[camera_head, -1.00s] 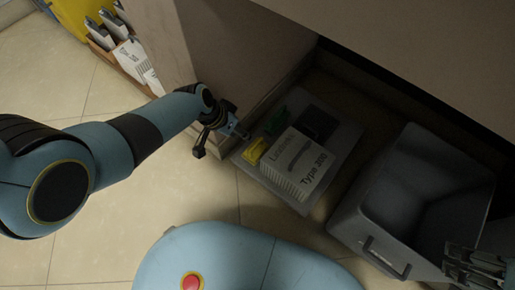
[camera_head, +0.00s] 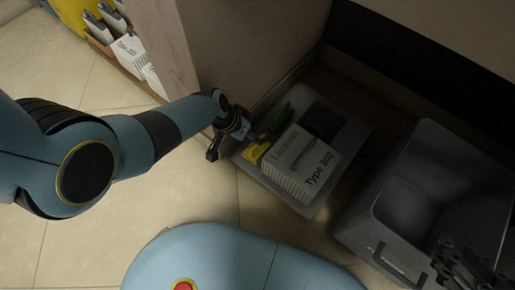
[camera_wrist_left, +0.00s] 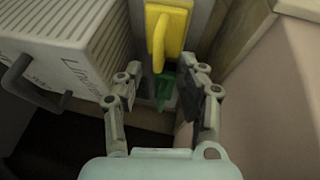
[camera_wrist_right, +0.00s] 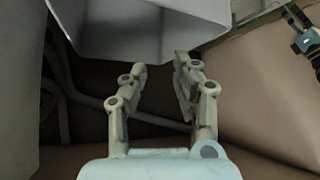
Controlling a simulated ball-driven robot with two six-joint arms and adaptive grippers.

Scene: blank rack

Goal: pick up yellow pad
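The yellow pad (camera_head: 254,153) lies at the left edge of a low grey platform, beside a pale box. In the left wrist view the yellow pad (camera_wrist_left: 167,32) is upright in the picture, with a raised handle, just beyond my left fingertips. My left gripper (camera_wrist_left: 164,88) is open and empty, with its fingers apart. In the head view it is close by the pad's upper left, and whether it touches cannot be told. My right gripper (camera_wrist_right: 158,72) is open and empty by the grey bin; it also shows at the lower right of the head view (camera_head: 456,266).
A green item (camera_head: 281,118) and a dark item (camera_head: 322,123) lie on the platform (camera_head: 305,208) beside the pale box (camera_head: 301,166). A grey bin (camera_head: 385,252) stands right. A cabinet wall (camera_head: 240,45) rises behind my left gripper. Floor at lower left is open.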

